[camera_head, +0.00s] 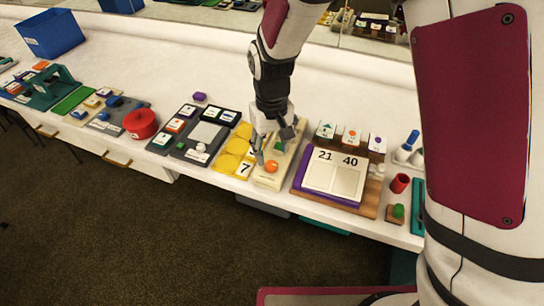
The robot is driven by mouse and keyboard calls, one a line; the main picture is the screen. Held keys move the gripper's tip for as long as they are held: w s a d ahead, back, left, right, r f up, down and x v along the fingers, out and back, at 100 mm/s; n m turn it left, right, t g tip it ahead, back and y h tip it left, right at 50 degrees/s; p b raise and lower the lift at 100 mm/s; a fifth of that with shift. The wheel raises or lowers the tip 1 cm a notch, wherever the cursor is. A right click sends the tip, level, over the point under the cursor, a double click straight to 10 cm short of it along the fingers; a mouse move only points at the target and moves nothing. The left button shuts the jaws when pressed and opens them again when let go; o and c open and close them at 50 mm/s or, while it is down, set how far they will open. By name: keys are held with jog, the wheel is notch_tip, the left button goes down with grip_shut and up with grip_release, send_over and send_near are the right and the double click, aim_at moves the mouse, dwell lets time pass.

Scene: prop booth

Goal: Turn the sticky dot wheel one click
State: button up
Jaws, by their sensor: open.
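My gripper (277,146) points down, with its fingers apart, over a cream block (268,181). The block carries a round orange piece (271,166) at its near end and a green piece (279,146) between the fingers. I cannot tell whether the fingers touch either piece; the gripper hides the far part of the block. No part is clearly marked as the sticky dot wheel. Yellow round pieces (229,163) lie just left of the block, beside a card reading 7 (246,169).
Right of the block is a wooden board (366,209) with cards reading 21 and 40. A red cup (399,183) stands farther right. My arm covers the right side. White table behind is mostly clear.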

aim_at(271, 164)
jog(key=shift+f, duration=2.55)
grip_shut()
jog(key=shift+n, duration=0.3)
jog(key=n+b, duration=0.1)
jog(key=n, duration=0.2)
jog(key=shift+n, duration=0.3)
jog(key=n, duration=0.4)
jog(key=shift+n, duration=0.3)
jog(key=n, duration=0.4)
jog(key=shift+n, duration=0.3)
jog(key=shift+n+p, duration=0.45)
jog(key=shift+n, duration=1.75)
